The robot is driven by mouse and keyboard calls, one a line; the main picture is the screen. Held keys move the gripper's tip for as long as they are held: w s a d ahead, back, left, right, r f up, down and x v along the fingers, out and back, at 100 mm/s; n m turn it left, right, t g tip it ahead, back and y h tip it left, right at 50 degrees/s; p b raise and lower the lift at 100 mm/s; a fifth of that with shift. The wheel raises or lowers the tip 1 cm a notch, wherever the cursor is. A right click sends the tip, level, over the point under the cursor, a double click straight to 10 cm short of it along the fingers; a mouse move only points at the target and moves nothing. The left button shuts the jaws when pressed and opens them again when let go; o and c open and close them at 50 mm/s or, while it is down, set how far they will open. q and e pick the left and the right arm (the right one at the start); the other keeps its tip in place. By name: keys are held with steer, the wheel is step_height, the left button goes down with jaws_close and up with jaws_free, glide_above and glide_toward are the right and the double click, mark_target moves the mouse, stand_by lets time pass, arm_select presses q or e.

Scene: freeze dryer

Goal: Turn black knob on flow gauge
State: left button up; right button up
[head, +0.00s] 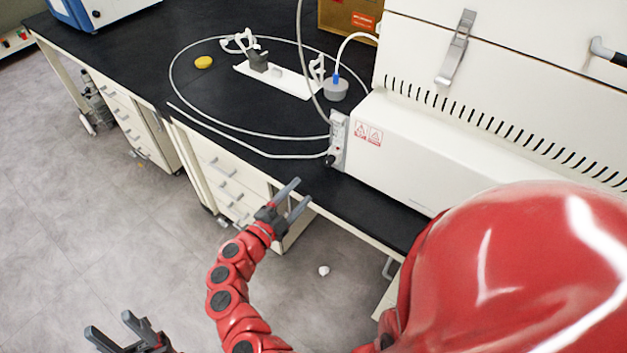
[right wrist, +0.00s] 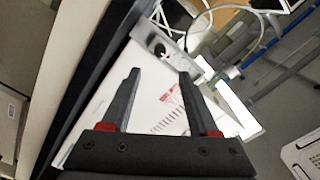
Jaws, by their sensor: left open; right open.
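The flow gauge (head: 338,135) is a narrow pale panel on the left end of the white machine, at the bench's front edge. Its small black knob (head: 330,160) sits low on it, near where a tube joins. In the right wrist view the knob (right wrist: 161,49) shows as a dark spot beyond the fingertips. My right gripper (head: 302,191) is open and empty, in front of the bench, below and left of the gauge, apart from the knob. It also shows in the right wrist view (right wrist: 160,73). My left gripper (head: 110,324) is open and empty at the lower left, over the floor.
The white freeze dryer (head: 430,145) fills the right side of the bench. A white tube (head: 250,137) loops across the black benchtop (head: 215,85). A white stand (head: 285,80), a grey-capped flask (head: 336,90) and a yellow object (head: 203,62) are farther back. Floor in front is mostly free.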

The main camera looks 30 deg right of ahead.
steer(key=v, duration=0.5)
steer(key=shift+s+a+b, duration=0.15)
steer(key=shift+a+b, duration=0.15)
steer(key=shift+b, duration=0.1)
